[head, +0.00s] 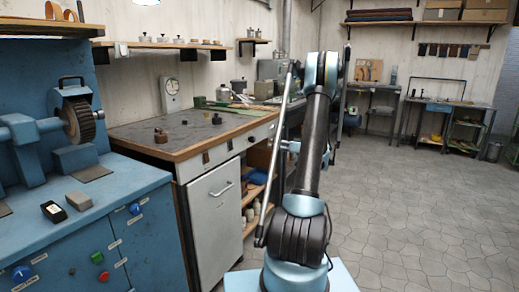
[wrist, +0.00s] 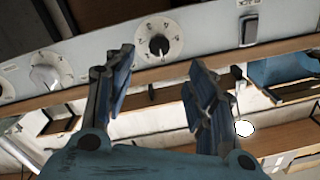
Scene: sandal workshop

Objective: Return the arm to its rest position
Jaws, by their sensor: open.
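My arm stands upright in the middle of the head view, with its upper joint high above the floor; my gripper cannot be made out there. In the wrist view my gripper (wrist: 158,92) shows with its two dark blue fingers spread apart and nothing between them. I cannot tell how far the fingers are from the panel.
A blue machine (head: 95,235) with a brush wheel (head: 79,120) stands at left. Beside it is a workbench (head: 185,150) with a grey cabinet door (head: 217,215), close to my arm. Farther benches (head: 440,103) line the back wall. The tiled floor (head: 420,220) at right is clear.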

